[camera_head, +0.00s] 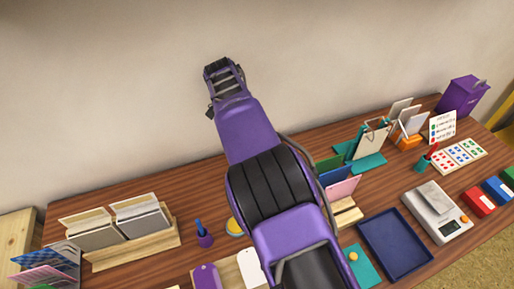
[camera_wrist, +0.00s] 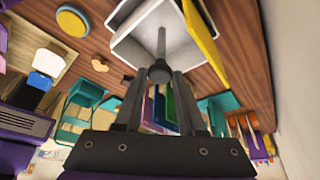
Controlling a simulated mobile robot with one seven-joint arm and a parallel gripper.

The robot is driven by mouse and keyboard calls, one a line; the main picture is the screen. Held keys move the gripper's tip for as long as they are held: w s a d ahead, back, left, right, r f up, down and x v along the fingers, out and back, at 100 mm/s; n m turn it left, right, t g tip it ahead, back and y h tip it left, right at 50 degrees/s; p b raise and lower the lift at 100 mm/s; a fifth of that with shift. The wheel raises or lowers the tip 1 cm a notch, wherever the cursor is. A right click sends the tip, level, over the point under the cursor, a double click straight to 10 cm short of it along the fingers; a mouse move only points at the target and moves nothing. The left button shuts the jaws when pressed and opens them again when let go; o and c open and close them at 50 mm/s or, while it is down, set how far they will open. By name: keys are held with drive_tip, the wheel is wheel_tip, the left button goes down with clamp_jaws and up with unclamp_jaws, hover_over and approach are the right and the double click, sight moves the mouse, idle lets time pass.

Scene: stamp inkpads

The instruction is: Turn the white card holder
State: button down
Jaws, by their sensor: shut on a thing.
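The white card holder (camera_wrist: 132,51) fills the top of the wrist view, with white walls, a yellow panel (camera_wrist: 205,47) on its right side and a grey post (camera_wrist: 161,42) rising from it. The post ends in a dark round knob. My gripper (camera_wrist: 160,82) is above the holder, its two fingers closed around the knob end. In the head view my purple and black arm covers the middle of the table, so neither the holder nor the fingertips can be made out there.
A wooden tray (camera_head: 135,250) with card boxes stands at the left. A yellow disc (camera_head: 235,227) and a purple pen cup (camera_head: 205,240) sit near my arm. Coloured cards (camera_head: 341,188), a blue tray (camera_head: 396,243) and a scale (camera_head: 437,213) lie right. The wall (camera_head: 110,90) is close behind.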

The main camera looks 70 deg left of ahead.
drive_tip(key=c, duration=0.5)
unclamp_jaws()
wheel_tip(320, 180, up, 10)
drive_tip(key=p, duration=0.1)
idle(0.5)
